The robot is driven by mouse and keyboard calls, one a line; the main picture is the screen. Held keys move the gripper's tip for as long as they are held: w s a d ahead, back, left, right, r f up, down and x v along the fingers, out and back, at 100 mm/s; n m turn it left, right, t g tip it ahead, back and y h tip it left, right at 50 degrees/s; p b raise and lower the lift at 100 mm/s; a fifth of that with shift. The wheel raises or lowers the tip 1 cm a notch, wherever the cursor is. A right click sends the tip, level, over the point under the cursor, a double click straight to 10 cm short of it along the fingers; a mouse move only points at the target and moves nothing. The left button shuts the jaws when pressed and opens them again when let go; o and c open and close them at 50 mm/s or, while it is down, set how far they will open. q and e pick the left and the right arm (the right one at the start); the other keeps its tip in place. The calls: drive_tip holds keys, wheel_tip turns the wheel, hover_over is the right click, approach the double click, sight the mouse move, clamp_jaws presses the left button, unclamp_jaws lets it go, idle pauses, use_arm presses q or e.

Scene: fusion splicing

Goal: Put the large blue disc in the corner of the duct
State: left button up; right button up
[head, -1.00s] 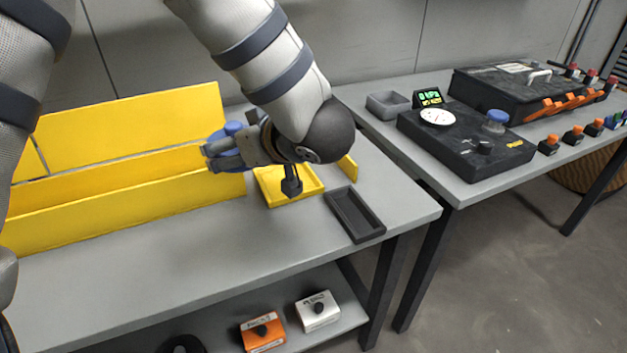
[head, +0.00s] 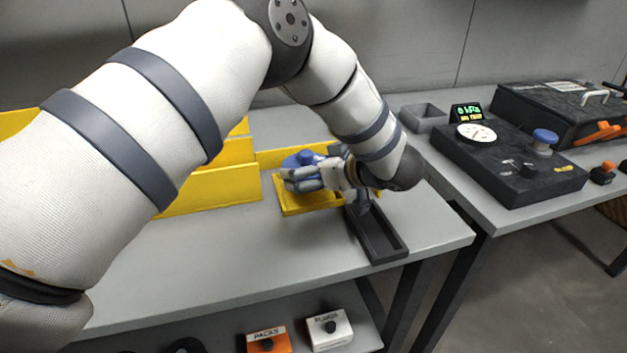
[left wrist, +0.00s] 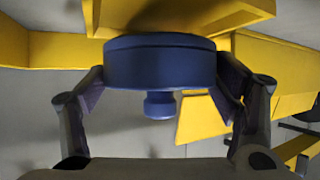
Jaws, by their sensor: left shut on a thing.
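The large blue disc (head: 292,160) has a small knob and sits between the fingers of my left gripper (head: 300,180). In the left wrist view the disc (left wrist: 160,62) fills the space between both fingertips (left wrist: 162,85), its knob pointing down in the picture. My left gripper is shut on it. The yellow duct (head: 212,188) runs in from the left; its corner (head: 292,207) is the low-walled section at the right end. The disc appears over this corner in the head view; I cannot tell whether it touches. The fingers hide part of the corner floor. My right gripper is not in view.
A dark empty tray (head: 382,245) lies just right of the corner. A grey bin (head: 424,118) and a black device with a gauge (head: 510,165) stand on the right table. Orange (head: 267,340) and white (head: 329,329) boxes sit on the lower shelf. The front tabletop is clear.

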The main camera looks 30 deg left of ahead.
use_arm(q)
drive_tip(key=shift+f, duration=1.4)
drive_tip(key=o, duration=1.2)
drive_tip(key=shift+s, duration=0.1)
drive_tip(key=v, duration=1.2)
drive_tip(key=shift+r, duration=0.2)
